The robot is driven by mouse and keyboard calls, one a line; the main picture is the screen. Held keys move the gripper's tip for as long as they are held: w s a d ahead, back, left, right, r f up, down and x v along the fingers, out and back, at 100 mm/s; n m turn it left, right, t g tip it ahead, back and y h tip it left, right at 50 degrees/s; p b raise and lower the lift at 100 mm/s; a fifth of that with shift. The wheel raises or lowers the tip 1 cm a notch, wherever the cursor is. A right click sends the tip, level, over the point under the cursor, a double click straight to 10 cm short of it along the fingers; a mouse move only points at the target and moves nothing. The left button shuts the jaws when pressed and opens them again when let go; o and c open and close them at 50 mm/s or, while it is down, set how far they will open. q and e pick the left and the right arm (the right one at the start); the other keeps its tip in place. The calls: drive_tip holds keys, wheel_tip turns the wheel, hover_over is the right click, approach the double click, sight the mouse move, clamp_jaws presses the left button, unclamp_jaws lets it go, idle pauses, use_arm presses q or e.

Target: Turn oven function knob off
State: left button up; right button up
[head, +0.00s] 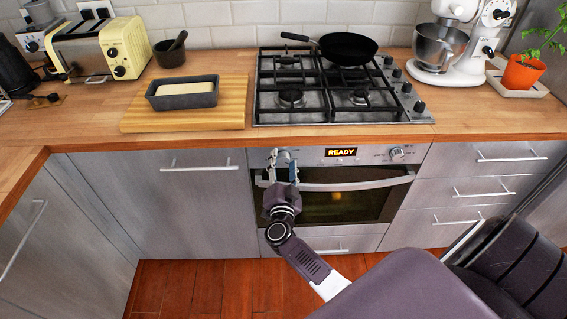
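The oven (370,203) is built in below the hob, with its door shut and a warm glow behind the glass. Its display (342,153) reads READY in lit letters. A round knob (397,153) with markings shows at the right of the control panel (318,155). My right gripper (281,156) is at the left end of the panel, in front of where a left knob would sit. It covers that spot, so the knob there and any contact are hidden. Its finger opening is too small to tell. My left gripper is not in view.
The oven door handle (345,186) runs just below and behind my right gripper. The wooden worktop edge (345,131) overhangs above the panel. A gas hob with a black pan (348,48) is on top. A loaf tin (182,93) stands on a board (236,104).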

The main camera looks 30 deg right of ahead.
drive_tip(key=c, duration=1)
drive_tip(key=shift+c, duration=0.4)
